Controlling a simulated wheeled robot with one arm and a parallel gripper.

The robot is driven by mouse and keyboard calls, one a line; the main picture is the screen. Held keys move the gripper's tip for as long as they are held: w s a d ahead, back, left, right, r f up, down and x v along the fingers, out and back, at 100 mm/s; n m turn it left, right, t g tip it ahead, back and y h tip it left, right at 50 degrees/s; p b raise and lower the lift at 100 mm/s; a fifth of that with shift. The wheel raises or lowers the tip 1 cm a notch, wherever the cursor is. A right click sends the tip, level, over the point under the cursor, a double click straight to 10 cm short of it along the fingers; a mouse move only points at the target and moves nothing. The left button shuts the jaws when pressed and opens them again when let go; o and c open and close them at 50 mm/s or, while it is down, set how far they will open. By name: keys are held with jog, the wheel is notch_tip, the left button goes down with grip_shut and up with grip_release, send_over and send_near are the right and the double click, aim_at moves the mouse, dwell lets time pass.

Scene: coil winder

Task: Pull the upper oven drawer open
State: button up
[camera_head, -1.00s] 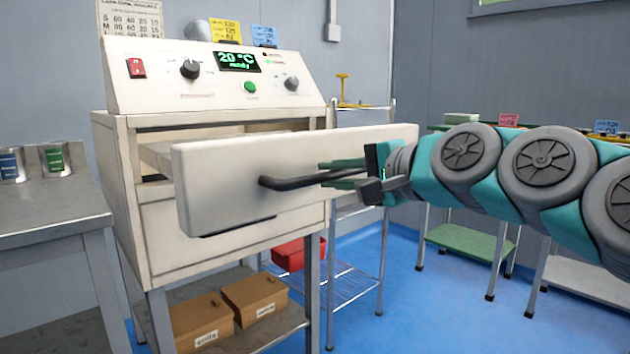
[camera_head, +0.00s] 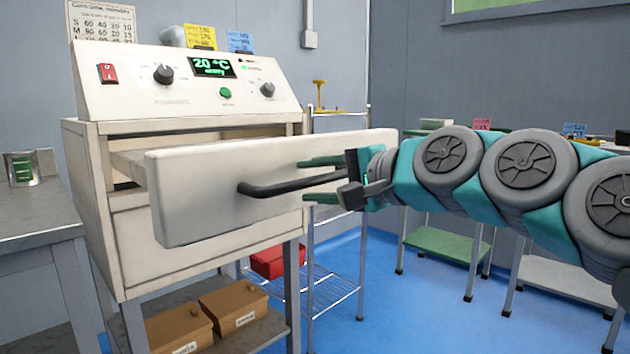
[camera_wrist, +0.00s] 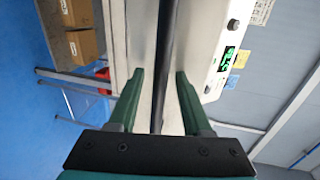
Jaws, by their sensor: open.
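The upper oven drawer (camera_head: 205,212) stands pulled out from the cream oven (camera_head: 210,85), with a clear gap behind its front panel. Its dark bar handle (camera_head: 285,186) runs across the front. My gripper (camera_head: 308,179) is at the right part of the handle, its green fingers open, one above and one below the bar. In the wrist view the handle (camera_wrist: 166,60) runs between the two open fingers (camera_wrist: 158,92), with space on both sides. The lower drawer (camera_head: 150,245) looks shut.
A metal table (camera_head: 40,210) with a can (camera_head: 22,168) stands at the left. Cardboard boxes (camera_head: 235,305) sit on the shelf under the oven. A wire rack (camera_head: 335,290) with a red bin (camera_head: 275,262) is behind. Blue floor is open at the right.

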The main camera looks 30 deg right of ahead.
jog(key=v, duration=0.7)
jog(key=shift+s, duration=0.4)
jog(key=shift+d, duration=0.15)
